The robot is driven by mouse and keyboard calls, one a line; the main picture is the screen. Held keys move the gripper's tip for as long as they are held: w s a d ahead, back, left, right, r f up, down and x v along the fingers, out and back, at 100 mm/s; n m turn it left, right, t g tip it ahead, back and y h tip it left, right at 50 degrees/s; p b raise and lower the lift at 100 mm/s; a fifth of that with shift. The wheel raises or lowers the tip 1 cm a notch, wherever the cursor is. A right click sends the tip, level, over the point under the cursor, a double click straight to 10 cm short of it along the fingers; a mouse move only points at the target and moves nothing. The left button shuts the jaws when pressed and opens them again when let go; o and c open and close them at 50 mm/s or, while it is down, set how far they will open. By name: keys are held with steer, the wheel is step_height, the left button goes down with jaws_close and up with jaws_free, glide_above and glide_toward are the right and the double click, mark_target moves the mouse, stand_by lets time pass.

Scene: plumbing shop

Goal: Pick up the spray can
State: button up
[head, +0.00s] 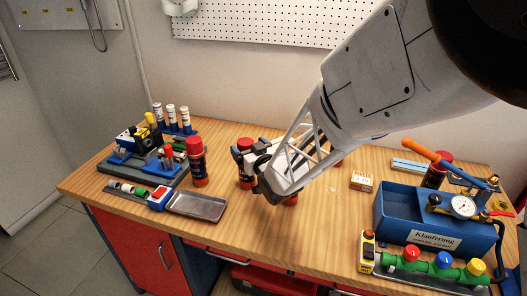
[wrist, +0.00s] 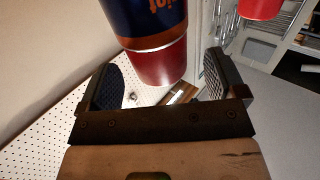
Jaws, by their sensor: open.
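Several spray cans with red caps and dark blue bodies stand on the wooden bench in the head view. One spray can (head: 197,163) stands left of my gripper (head: 268,182), and another (head: 245,166) is right beside it, partly covered by it. In the wrist view, my gripper (wrist: 163,85) is open. A dark blue can with a red cap (wrist: 160,66) shows between its two fingers, with a visible gap to each finger. Part of its body is cut off by the top edge. I cannot tell for sure which can in the head view this is.
A blue crate (head: 393,222) and a green manifold with coloured knobs (head: 422,266) stand at the right. A metal tray (head: 200,206) and a grey rack (head: 140,172) are at the left. A small box (head: 361,182) lies mid-right. The front middle of the bench is clear.

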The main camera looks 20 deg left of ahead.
steer(key=shift+x, duration=1.15)
steer(key=c, duration=1.5)
